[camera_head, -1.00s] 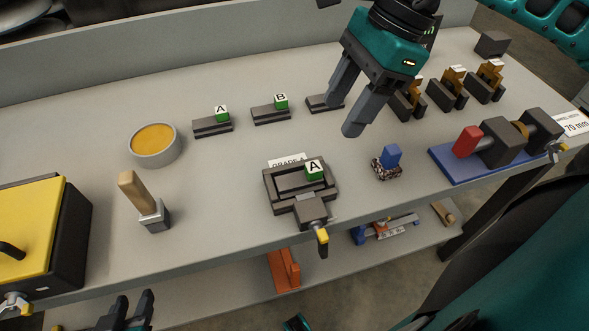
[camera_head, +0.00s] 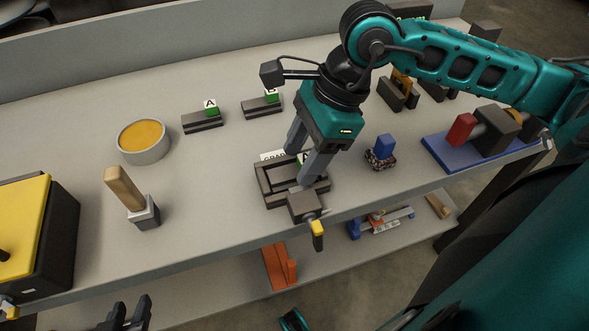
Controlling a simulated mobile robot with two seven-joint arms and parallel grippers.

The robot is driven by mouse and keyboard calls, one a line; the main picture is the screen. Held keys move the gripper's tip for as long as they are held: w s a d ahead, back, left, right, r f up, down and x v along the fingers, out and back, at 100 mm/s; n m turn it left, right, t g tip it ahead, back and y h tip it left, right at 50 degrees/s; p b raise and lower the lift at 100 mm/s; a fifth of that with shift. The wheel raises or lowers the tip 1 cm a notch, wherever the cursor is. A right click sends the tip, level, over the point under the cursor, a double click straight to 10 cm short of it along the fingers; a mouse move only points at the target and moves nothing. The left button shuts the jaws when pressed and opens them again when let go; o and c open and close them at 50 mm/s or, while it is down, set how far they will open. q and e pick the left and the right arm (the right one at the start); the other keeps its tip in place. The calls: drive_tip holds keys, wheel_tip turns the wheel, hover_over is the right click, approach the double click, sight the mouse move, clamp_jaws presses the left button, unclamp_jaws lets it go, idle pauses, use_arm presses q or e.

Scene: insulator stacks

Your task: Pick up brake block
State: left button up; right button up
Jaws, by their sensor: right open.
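Dark flat blocks lie on the bench: one with a green A cube (camera_head: 202,122) and one with a green B cube (camera_head: 262,107). Another dark block with a green A cube sits in the dark clamp frame (camera_head: 262,188), mostly hidden by my gripper. No label shows which is the brake block. My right gripper (camera_head: 299,168) points down over this frame with open fingers, one on each side of the A cube; contact cannot be told. My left gripper (camera_head: 130,308) is low at the bottom edge, fingers apart and empty, below the bench.
A round tub of yellow material (camera_head: 143,140), a wooden-handled tool (camera_head: 128,190) and a yellow-topped box (camera_head: 25,225) stand left. A blue-handled speckled block (camera_head: 382,152) and a blue-based fixture (camera_head: 465,150) are right. Orange parts (camera_head: 280,266) lie on the lower shelf.

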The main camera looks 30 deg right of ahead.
clamp_jaws()
idle(0.4)
drive_tip(key=shift+r, duration=0.1)
